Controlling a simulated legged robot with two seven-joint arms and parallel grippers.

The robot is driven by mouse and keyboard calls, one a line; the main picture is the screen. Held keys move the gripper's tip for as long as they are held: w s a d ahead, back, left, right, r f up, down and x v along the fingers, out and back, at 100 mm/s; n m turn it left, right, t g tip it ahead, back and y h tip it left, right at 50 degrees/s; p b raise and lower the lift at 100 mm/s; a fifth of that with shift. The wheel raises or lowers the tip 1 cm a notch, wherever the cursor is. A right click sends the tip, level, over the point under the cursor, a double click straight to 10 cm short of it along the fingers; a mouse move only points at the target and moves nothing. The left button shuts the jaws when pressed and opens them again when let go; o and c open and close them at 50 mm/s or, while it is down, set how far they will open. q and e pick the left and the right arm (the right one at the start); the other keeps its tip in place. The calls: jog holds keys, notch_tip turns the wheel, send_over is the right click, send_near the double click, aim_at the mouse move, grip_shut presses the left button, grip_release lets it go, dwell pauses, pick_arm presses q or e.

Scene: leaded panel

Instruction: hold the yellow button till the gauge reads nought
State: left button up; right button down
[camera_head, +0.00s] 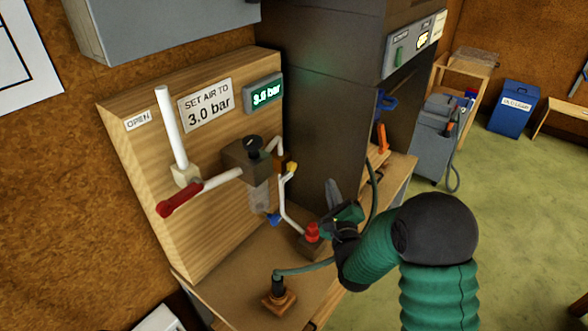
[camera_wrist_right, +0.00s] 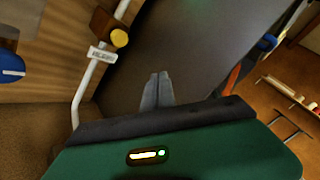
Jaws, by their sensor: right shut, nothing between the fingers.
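The yellow button (camera_head: 292,167) sits on a brown fitting on the pipework of the wooden board. The right wrist view shows it bigger (camera_wrist_right: 120,38), at the upper left, above a small white label that seems to read BLEED. The gauge (camera_head: 265,93) has a green display reading 3.0 bar. My right gripper (camera_head: 330,184) is shut and empty, right of the button and a little lower in the head view. In the right wrist view its grey fingertips (camera_wrist_right: 158,76) are together, apart from the button. My left gripper is out of view.
The board carries a red-handled valve (camera_head: 180,199), a regulator with a black knob (camera_head: 254,143) and a sign reading SET AIR TO 3.0 bar (camera_head: 206,104). A red knob (camera_head: 312,232) stands beside my right gripper. A dark cabinet (camera_head: 325,100) rises behind. A green hose crosses the bench.

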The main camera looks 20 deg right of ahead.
aim_at(292, 166)
jog(key=shift+r, duration=0.1)
jog(key=w+a, duration=0.5)
jog(key=w, duration=0.2)
jog(key=shift+a, duration=0.15)
dwell(0.4)
jog(key=shift+w, duration=0.1)
dwell(1.6)
jog(key=shift+w+a+b, duration=0.25)
jog(key=shift+b, duration=0.05)
